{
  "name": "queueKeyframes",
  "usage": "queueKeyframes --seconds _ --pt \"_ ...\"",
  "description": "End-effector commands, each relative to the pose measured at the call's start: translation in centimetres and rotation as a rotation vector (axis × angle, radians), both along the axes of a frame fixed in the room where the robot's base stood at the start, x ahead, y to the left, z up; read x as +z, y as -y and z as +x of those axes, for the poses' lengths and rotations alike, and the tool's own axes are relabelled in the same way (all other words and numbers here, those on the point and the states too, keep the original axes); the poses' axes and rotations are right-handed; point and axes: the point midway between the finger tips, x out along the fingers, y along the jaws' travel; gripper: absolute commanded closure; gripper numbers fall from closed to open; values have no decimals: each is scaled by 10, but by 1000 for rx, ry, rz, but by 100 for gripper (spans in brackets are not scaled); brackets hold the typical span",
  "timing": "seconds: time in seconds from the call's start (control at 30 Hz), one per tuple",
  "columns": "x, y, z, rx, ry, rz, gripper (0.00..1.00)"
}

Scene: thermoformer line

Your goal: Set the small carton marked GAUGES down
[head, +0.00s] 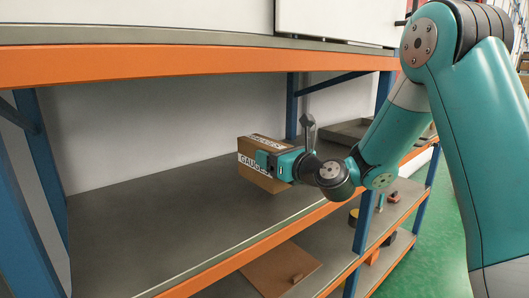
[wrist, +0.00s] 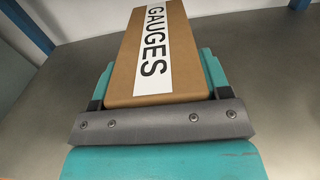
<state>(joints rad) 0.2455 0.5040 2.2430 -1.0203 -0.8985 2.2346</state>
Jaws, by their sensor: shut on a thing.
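The small brown carton marked GAUGES (head: 250,178) is held at the end of my arm, over the grey middle shelf (head: 150,225) of the rack in the head view. My gripper (head: 275,163) is shut on it from the right side. In the wrist view the carton (wrist: 160,55) sits between the two teal fingers of my gripper (wrist: 158,90), with its white GAUGES label facing the camera. The carton appears close to the shelf surface. I cannot tell whether its underside touches the shelf.
An orange-edged upper shelf (head: 180,65) is above the carton. Blue uprights (head: 42,150) stand at the left and back. A grey tray (head: 350,130) lies farther right on the shelf. The left part of the shelf is bare. A brown sheet (head: 282,268) lies on the lower shelf.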

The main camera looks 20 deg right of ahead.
Motion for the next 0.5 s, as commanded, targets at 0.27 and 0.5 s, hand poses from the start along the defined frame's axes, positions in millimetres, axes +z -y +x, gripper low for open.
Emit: queueKeyframes --seconds 0.27,0.5 --pt "1 -10 31 -1 2 1 65" --pt "-30 -12 38 -2 -2 3 65"
